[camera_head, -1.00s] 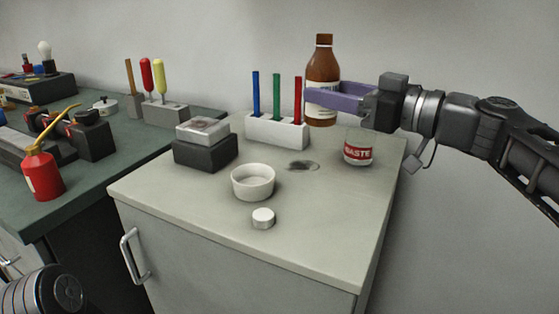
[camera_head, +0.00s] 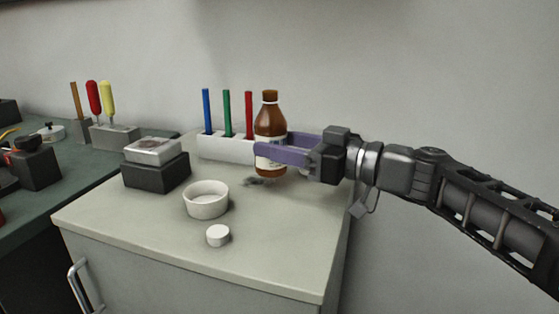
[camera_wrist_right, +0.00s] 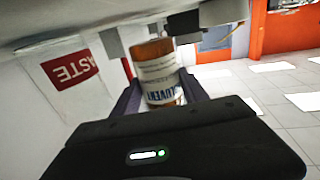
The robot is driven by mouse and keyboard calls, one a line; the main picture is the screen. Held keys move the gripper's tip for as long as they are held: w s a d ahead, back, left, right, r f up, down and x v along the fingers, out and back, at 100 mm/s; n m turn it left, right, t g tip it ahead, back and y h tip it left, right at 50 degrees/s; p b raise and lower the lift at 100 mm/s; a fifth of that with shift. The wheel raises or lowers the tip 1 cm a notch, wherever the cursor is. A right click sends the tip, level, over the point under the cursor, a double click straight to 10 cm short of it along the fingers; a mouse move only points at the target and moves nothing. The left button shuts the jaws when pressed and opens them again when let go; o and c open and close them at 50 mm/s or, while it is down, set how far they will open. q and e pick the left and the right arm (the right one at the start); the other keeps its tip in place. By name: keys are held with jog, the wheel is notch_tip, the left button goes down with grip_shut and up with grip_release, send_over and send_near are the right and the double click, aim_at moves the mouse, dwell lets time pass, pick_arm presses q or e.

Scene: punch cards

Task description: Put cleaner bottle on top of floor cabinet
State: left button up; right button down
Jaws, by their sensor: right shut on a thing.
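The right wrist view shows the bottle's label (camera_wrist_right: 158,78) between the two fingers. My left gripper is not in view.
A marker holder (camera_head: 222,147) stands just left of the bottle, with a dark smudge (camera_head: 258,181) in front. A white bowl (camera_head: 206,200), a white cap (camera_head: 218,236) and a dark box (camera_head: 156,173) sit further left. The waste container (camera_wrist_right: 72,68) shows beside the bottle.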

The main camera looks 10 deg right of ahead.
aim_at(280, 172)
jog(key=shift+f, duration=1.4)
jog(key=shift+b, duration=0.3)
jog(key=shift+f, duration=0.2)
jog(key=c, duration=0.6)
grip_release()
jog(key=shift+r, duration=0.1)
jog(key=shift+r, duration=0.15)
jog(key=v, duration=1.2)
